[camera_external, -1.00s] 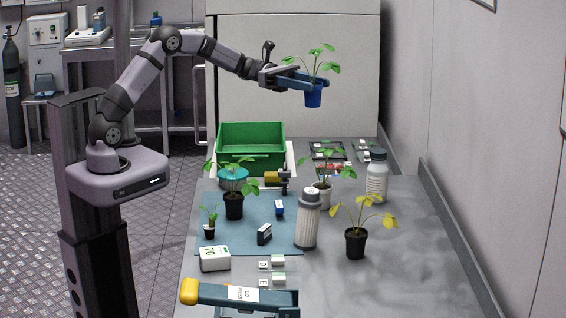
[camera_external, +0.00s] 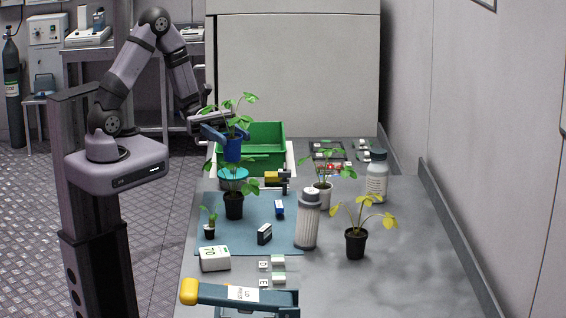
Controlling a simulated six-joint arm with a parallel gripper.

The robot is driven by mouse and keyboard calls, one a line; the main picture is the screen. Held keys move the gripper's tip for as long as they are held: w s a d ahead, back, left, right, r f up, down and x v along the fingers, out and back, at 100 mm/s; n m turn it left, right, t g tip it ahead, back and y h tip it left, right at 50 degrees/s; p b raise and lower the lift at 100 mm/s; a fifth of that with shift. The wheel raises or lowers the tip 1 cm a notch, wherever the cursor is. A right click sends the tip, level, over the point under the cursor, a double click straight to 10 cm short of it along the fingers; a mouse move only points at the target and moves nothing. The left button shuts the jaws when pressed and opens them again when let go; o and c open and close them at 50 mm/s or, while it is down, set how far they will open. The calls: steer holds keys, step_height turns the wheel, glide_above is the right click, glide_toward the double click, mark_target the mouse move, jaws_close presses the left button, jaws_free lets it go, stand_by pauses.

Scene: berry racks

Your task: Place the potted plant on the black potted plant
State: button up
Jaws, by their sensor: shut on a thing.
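A green-leaved plant in a blue pot (camera_external: 233,150) is held by my gripper (camera_external: 228,133), which is shut on the pot. The pot is upright and appears right above a black potted plant (camera_external: 234,206) on the blue mat (camera_external: 270,240). Whether the two touch, or how their depths compare, I cannot tell. A teal disc (camera_external: 233,174) shows just under the blue pot. Other black pots hold a small seedling (camera_external: 209,230) at the mat's left and a yellow-leaved plant (camera_external: 355,243) at the right.
A green crate (camera_external: 268,135) stands behind. A white-potted plant (camera_external: 322,195), a white bottle (camera_external: 376,178) and a grey cylinder (camera_external: 307,220) stand to the right. A white box (camera_external: 214,258) and a blue tool (camera_external: 240,296) lie in front. The table's right side is mostly clear.

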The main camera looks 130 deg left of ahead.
mark_target(232, 158)
steer(key=shift+f, duration=3)
steer(key=shift+f+p, duration=0.45)
steer(key=shift+f, duration=1.45)
steer(key=shift+f, duration=0.1)
steer(key=o, duration=1.1)
steer(key=shift+c, duration=0.2)
steer(key=shift+a, duration=0.1)
steer(key=b+v, duration=0.4)
steer(key=v, duration=0.8)
